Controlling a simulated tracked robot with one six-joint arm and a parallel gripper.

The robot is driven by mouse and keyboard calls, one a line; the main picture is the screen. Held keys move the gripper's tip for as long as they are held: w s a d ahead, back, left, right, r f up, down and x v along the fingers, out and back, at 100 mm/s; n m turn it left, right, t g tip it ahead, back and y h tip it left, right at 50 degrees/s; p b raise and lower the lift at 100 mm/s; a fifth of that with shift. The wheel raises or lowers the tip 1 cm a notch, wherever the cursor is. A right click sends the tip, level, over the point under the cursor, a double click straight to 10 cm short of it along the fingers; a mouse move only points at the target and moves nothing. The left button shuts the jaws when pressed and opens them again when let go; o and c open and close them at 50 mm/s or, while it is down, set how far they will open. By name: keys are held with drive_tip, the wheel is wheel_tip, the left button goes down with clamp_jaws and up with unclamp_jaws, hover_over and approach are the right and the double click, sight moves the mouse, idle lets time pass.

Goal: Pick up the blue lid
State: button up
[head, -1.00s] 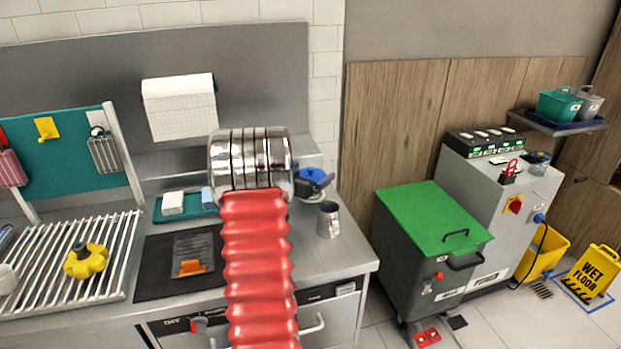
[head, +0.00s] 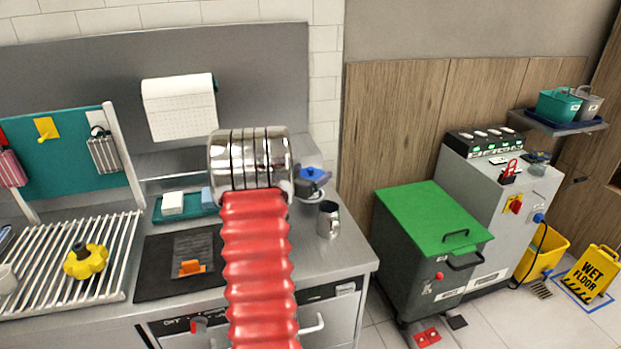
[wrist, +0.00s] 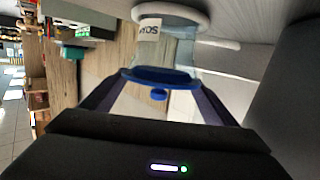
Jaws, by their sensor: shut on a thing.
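The blue lid (wrist: 160,76) is a round disc with a small blue knob, seen in the wrist view between the fingers of my gripper (wrist: 158,85). The fingers meet its rim on both sides. A clear jar (wrist: 178,48) with a white label is directly beyond the lid, and I cannot tell whether a gap lies between them. In the head view the lid (head: 313,173) shows at the back right of the counter, beside my arm. My arm hides most of the gripper there.
A metal mug (head: 328,219) stands just in front of the lid. A teal tray (head: 180,209) with a sponge lies left of my arm. A drying rack (head: 60,270) holds a yellow-and-black object (head: 86,261). A green-topped bin (head: 430,220) stands right of the counter.

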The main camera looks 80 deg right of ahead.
sight(311, 168)
wheel_tip(311, 168, up, 10)
idle(0.7)
idle(0.4)
